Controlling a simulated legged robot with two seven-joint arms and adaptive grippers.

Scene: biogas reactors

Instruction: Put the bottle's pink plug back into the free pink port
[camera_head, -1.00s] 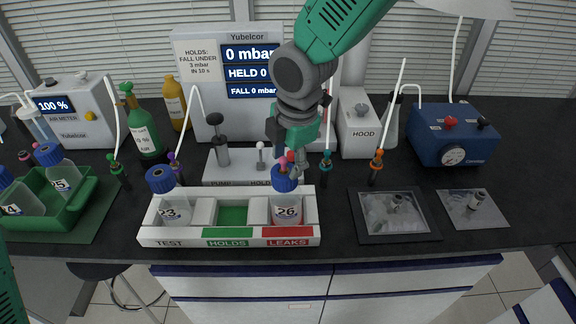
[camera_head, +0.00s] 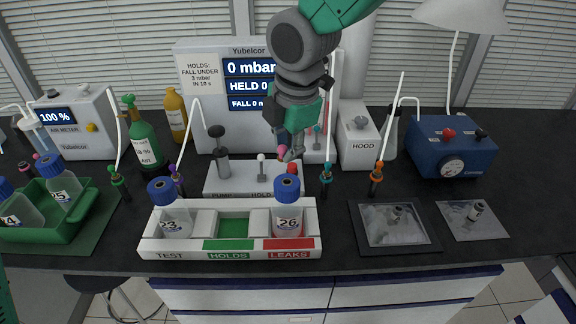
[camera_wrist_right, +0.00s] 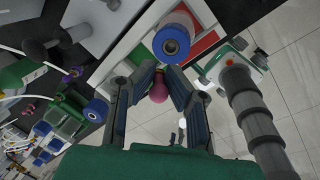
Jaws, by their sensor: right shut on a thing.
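My right gripper (camera_head: 291,154) is shut on a small pink plug (camera_head: 282,151). It holds the plug in the air above and behind bottle 26 (camera_head: 288,222), clear of its blue cap. In the right wrist view the pink plug (camera_wrist_right: 158,88) sits between the two fingers (camera_wrist_right: 160,92), and the blue cap (camera_wrist_right: 172,42) shows a dark opening in its middle. Bottle 26 stands upright in the LEAKS slot of the white rack (camera_head: 160,247). I cannot make out a free pink port for certain.
Bottle 23 (camera_head: 172,218) stands in the TEST slot; the HOLDS slot (camera_head: 234,228) is empty. Behind are the pump base (camera_head: 225,187), a red knob (camera_head: 292,168), and purple (camera_head: 178,180), teal (camera_head: 327,177) and orange (camera_head: 377,175) hose ends. A tray (camera_head: 408,246) lies right.

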